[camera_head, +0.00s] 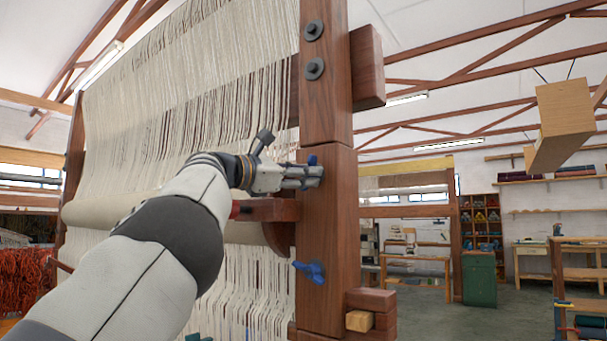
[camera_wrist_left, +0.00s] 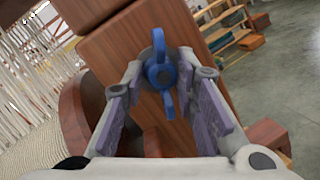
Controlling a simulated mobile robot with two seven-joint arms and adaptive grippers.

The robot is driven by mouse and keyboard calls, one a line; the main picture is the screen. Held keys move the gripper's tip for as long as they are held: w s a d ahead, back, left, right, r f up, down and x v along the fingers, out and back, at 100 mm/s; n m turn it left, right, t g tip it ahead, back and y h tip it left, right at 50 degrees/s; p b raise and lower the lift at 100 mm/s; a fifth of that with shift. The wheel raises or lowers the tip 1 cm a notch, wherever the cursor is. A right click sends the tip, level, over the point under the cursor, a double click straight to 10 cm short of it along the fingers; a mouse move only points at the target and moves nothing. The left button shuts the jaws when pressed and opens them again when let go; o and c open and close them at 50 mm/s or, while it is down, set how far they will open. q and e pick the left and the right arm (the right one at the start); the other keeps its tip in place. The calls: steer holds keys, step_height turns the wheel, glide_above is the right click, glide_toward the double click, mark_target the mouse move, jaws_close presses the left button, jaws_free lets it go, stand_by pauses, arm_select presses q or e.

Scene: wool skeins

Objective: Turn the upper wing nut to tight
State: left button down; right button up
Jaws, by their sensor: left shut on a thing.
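The upper wing nut (camera_head: 312,160) is blue and sits on the front of the dark red-brown loom post (camera_head: 326,230). In the left wrist view the upper wing nut (camera_wrist_left: 160,75) has its wings pointing roughly up and down, between my two fingers. My left gripper (camera_head: 304,176) is at this nut and shut on it, with a finger on each side; it also shows in the left wrist view (camera_wrist_left: 160,65). The fingers hide part of the nut in the head view. The lower wing nut (camera_head: 309,271), also blue, is below on the same post. My right gripper is not in view.
The loom's pale warp threads (camera_head: 190,95) hang behind my left arm. A wooden arm (camera_head: 268,209) juts left from the post below the gripper. Wooden blocks (camera_head: 370,300) stick out at the post's lower right. Open floor lies farther right.

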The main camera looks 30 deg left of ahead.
arm_select(q)
steer(key=shift+m, duration=0.9)
steer(key=c, duration=1.3)
jaws_free()
steer(key=v, duration=1.2)
steer(key=shift+r, duration=0.25)
steer(key=shift+a, duration=0.1)
